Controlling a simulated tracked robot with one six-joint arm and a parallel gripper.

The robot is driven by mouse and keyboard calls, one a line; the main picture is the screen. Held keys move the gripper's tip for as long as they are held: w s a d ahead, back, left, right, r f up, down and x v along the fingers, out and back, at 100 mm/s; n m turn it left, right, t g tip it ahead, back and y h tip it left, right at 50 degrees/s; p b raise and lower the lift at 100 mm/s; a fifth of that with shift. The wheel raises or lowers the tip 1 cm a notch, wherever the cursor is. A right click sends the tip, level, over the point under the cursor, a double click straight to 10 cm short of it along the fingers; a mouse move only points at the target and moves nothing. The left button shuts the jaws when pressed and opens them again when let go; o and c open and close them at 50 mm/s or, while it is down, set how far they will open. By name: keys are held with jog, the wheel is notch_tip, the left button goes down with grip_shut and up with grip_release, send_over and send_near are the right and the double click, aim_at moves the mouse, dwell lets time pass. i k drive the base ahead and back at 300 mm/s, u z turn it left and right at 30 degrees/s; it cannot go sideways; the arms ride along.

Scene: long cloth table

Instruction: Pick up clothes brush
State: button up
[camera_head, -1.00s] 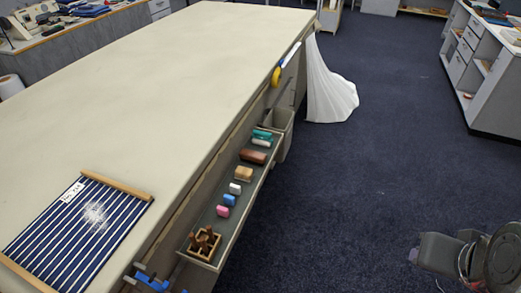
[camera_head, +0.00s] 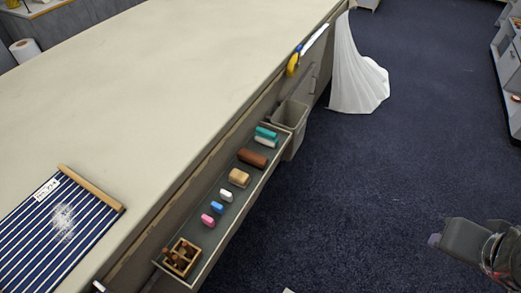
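A narrow tray (camera_head: 236,212) runs along the side of the long table, below its top. Small block-like objects lie in it in a row. A brown oblong block (camera_head: 252,158) and a tan block (camera_head: 239,177) lie towards its far half; either looks like it could be the clothes brush, but bristles are too small to make out. My gripper (camera_head: 436,240) is at the lower right, over the dark carpet and well apart from the tray. Its fingers are not clear enough to show whether they are open.
The tray also holds teal, white, blue and pink pieces and a wooden box (camera_head: 181,257). A grey bin (camera_head: 290,117) stands beyond it. White cloth (camera_head: 356,70) hangs to the floor. Striped fabric (camera_head: 40,235) with white specks lies on the table (camera_head: 150,90). Carpet (camera_head: 350,180) is clear.

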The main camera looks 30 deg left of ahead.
aim_at(256, 161)
jog(key=i, duration=2.65)
jog(key=u, duration=2.6)
